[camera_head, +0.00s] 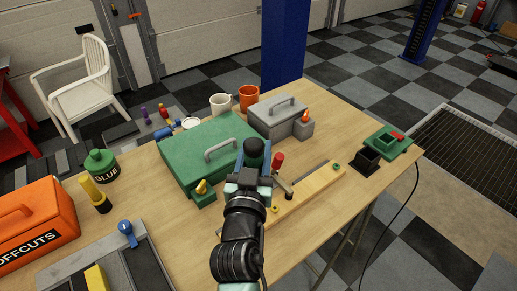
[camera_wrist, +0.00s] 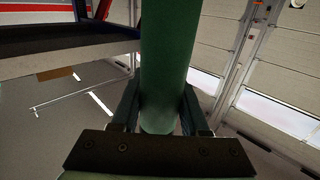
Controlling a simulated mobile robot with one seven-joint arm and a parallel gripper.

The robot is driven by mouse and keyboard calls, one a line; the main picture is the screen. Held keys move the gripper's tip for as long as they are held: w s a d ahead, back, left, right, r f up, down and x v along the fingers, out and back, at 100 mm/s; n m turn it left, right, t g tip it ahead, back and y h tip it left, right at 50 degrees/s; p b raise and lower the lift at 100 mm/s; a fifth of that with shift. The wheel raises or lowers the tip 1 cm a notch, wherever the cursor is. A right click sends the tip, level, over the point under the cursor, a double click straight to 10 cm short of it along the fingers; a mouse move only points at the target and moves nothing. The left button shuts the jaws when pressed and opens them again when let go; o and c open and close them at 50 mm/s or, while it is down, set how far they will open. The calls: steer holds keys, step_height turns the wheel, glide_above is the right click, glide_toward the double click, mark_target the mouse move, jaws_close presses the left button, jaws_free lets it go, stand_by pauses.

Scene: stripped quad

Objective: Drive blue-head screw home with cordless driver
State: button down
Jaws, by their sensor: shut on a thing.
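My gripper (camera_head: 250,180) is above the near edge of the workbench, in front of the green toolbox. It is shut on a green cylinder with a dark round end (camera_head: 254,150), which looks like the cordless driver. In the wrist view the green cylinder (camera_wrist: 163,70) stands between the two fingers (camera_wrist: 160,118). A pale wooden board (camera_head: 310,188) lies just right of my gripper, with a yellow head (camera_head: 275,209) and a green head (camera_head: 337,166) on it. My arm hides part of the board. No blue screw head is clear on it; a blue-topped piece (camera_head: 126,228) sits at the grey tray.
A green toolbox (camera_head: 190,150) and grey toolbox (camera_head: 275,122) stand behind. A red-topped tool (camera_head: 277,160) is close right of my gripper. An orange offcuts box (camera_head: 30,215) and glue bottle (camera_head: 100,162) stand left.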

step_height(320, 180, down, 6)
steer(key=b, duration=0.7)
steer(key=shift+f, duration=0.15)
steer(key=shift+f+b, duration=0.95)
steer(key=shift+b, duration=0.45)
stand_by(2.3)
steer(key=shift+r, duration=0.1)
steer(key=shift+r+p, duration=2.8)
steer(key=shift+r, duration=0.7)
